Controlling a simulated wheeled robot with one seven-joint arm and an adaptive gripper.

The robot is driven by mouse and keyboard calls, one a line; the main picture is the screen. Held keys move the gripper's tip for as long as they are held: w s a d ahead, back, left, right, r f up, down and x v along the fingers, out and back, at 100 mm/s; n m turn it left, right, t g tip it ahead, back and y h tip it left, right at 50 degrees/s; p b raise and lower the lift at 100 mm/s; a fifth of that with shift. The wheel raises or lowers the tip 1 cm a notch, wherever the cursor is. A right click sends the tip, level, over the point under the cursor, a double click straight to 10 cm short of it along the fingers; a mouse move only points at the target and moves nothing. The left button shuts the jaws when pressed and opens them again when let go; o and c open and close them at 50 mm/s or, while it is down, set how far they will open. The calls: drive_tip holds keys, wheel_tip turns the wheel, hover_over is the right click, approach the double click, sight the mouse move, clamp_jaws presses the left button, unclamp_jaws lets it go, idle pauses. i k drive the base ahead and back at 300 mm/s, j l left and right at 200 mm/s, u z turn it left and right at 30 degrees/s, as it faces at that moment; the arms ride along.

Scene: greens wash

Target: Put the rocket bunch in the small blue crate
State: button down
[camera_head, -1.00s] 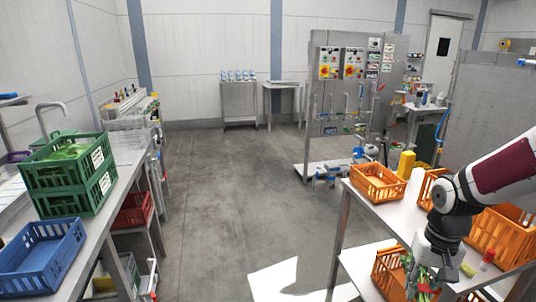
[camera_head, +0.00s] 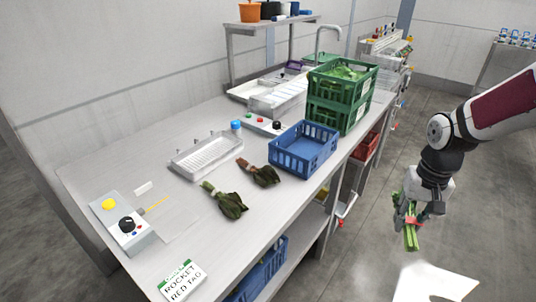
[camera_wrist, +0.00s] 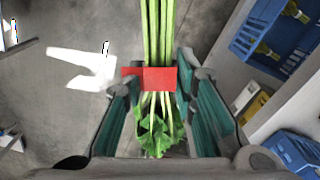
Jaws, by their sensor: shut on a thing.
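My gripper (camera_head: 408,208) is shut on the rocket bunch (camera_head: 411,238), which has long green stems and a red band. It hangs over the floor, right of the steel bench and apart from it. In the wrist view the bunch (camera_wrist: 158,30) runs between the teal finger pads of my gripper (camera_wrist: 160,100), stems at the top and leaves at the bottom. The small blue crate (camera_head: 303,150) stands on the bench near its front edge and looks empty. A card (camera_head: 182,281) reading "ROCKET RED TAG" lies at the bench's near end.
Two dark leafy bunches (camera_head: 226,200) (camera_head: 262,173) lie left of the blue crate. Stacked green crates (camera_head: 340,98) with greens stand behind it. A white tray (camera_head: 206,155) and a control box (camera_head: 128,225) are on the bench. Another blue crate (camera_head: 262,272) sits below.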

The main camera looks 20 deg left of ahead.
sight(304, 154)
drive_tip(key=i+l+u, duration=0.15)
drive_tip(key=u, duration=0.25)
drive_tip(key=i+l+u, duration=0.1)
drive_tip(key=l+u, duration=0.15)
drive_tip(key=u, duration=0.2)
drive_tip(key=i+l+u, duration=0.1)
drive_tip(key=l+u, duration=0.45)
drive_tip(key=u, duration=0.3)
